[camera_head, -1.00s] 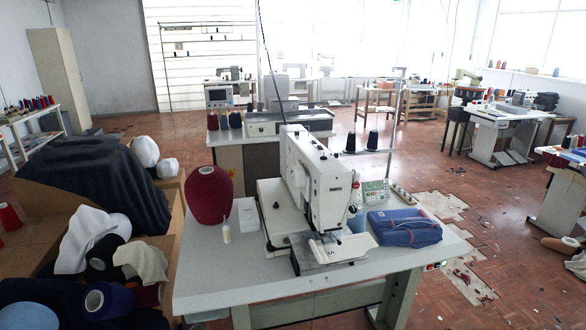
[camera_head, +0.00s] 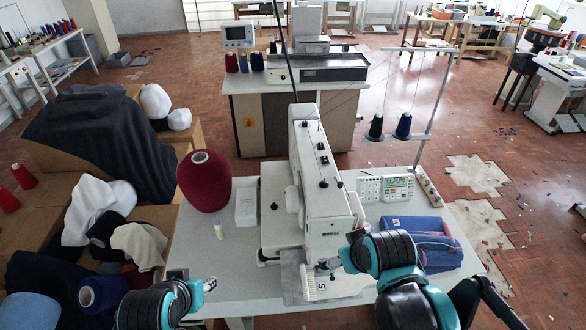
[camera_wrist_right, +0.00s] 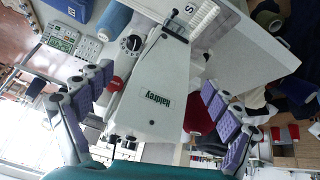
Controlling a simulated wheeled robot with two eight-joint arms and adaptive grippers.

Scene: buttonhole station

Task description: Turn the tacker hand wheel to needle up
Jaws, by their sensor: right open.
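The white tacker (camera_head: 322,190) stands on the grey table, its head toward me. In the right wrist view the tacker (camera_wrist_right: 155,90) appears turned over, with its lettering between my fingers. A dark round knob with a pale centre (camera_wrist_right: 131,43) sits on its side and looks like the hand wheel, though I cannot be sure; its marks are too small to read. My right gripper (camera_wrist_right: 156,80) is open, with purple-padded fingers spread around the tacker's head and nothing held. In the head view it is at the machine's front right. My left gripper (camera_head: 208,285) is over the table's front left, apart from the machine.
A blue folded bundle (camera_head: 420,242), control box (camera_head: 398,187) and thread stand (camera_head: 432,100) are on the right.

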